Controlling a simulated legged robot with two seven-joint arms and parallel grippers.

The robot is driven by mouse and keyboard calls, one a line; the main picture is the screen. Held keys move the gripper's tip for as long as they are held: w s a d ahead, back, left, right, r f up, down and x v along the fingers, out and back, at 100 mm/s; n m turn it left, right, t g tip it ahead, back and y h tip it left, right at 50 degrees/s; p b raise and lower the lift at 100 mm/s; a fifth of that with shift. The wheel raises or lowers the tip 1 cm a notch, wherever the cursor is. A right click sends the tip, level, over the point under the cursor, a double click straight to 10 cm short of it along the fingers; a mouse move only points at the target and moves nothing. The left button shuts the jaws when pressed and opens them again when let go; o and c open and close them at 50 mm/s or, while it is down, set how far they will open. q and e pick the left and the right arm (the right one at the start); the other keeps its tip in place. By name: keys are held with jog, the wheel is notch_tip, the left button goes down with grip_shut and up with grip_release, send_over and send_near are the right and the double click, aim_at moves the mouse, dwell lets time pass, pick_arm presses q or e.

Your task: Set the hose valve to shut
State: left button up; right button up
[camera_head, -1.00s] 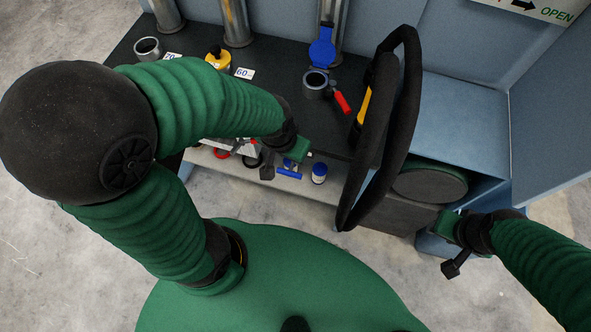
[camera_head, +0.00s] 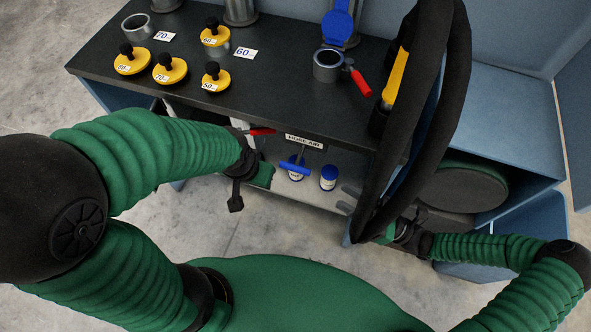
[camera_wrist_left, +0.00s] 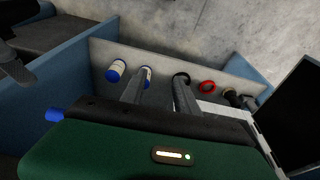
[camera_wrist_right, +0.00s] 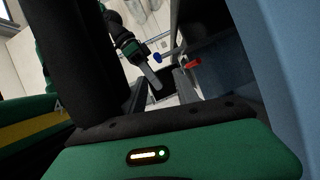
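A HOSE AIR label (camera_head: 304,142) sits on the bench's front edge. A red lever (camera_head: 262,131) shows left of it, and a blue T-shaped handle (camera_head: 300,168) hangs below it. I cannot tell for sure which belongs to the hose valve. The right wrist view shows a red handle (camera_wrist_right: 193,63) and a blue knob (camera_wrist_right: 158,57) ahead. My right gripper (camera_head: 347,198) is open and empty, its fingertips poking out left of the black wheel, apart from the handle. My left gripper (camera_wrist_left: 160,88) is open over the lower shelf, its fingertips partly hidden in the head view.
The large black wheel (camera_head: 455,110) stands close above my right arm. Blue-capped jars, one here (camera_head: 328,178), stand on the lower shelf.

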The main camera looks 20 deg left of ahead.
aim_at(299, 172)
jog(key=x, duration=1.5)
jog(key=shift+s+a+b, duration=0.2)
jog(key=shift+a+b, duration=0.1)
jog(key=shift+b, duration=0.05)
jog(key=shift+c, duration=0.5)
jog(key=shift+d, duration=0.15)
grip_shut()
